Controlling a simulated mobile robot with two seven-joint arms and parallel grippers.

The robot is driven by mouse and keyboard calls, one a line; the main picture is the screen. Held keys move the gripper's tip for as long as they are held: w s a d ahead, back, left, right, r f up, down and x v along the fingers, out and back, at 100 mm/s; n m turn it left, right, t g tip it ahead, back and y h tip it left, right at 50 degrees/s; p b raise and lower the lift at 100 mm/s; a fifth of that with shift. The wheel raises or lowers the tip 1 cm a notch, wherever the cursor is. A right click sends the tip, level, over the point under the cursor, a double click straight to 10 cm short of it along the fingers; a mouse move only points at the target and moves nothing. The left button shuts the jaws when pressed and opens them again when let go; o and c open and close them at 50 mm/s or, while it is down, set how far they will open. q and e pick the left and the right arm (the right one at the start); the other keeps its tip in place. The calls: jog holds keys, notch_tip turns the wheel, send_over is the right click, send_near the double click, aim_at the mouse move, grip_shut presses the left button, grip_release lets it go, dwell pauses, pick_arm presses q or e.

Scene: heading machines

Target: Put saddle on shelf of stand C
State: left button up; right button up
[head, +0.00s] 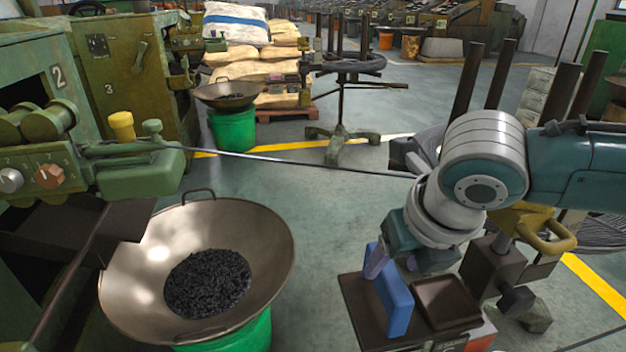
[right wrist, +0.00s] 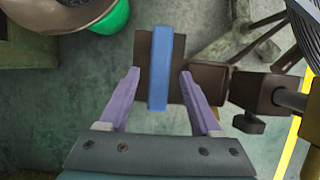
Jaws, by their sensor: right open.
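A blue upright slab (head: 394,292), which may be the saddle, stands on a dark brown shelf (head: 359,297). In the right wrist view the slab (right wrist: 159,72) lies between the two open fingers of the gripper (right wrist: 160,76), with a gap on each side. The shelf (right wrist: 143,48) shows beneath it. A dark shallow tray (head: 446,301) sits to the slab's right in the head view. My left gripper is out of view.
A wide metal pan (head: 130,262) of dark pieces on a green bucket (head: 255,335) stands to the left. A brown block with a yellow handle (head: 548,238) is close at the right. Green machines (head: 130,80) line the left; open floor (head: 330,190) lies beyond.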

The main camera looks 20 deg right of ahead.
jog(key=p+v, duration=0.2)
jog(key=v, duration=0.5)
jog(key=shift+s+a+r+p, duration=0.1)
jog(key=shift+r+p, duration=0.1)
jog(key=shift+p, duration=0.15)
jog(key=s+a+m+y, duration=0.3)
jog(key=s+a+m, duration=0.5)
jog(key=a+m, duration=0.5)
jog(key=s+d+m+h, duration=0.1)
jog(key=s+d+m, duration=0.6)
jog(key=m, duration=1.1)
jog(key=shift+s+d+r+g+h, duration=0.3)
jog(key=shift+s+g+h, duration=0.1)
jog(key=shift+s+m, duration=0.1)
jog(key=shift+m, duration=0.2)
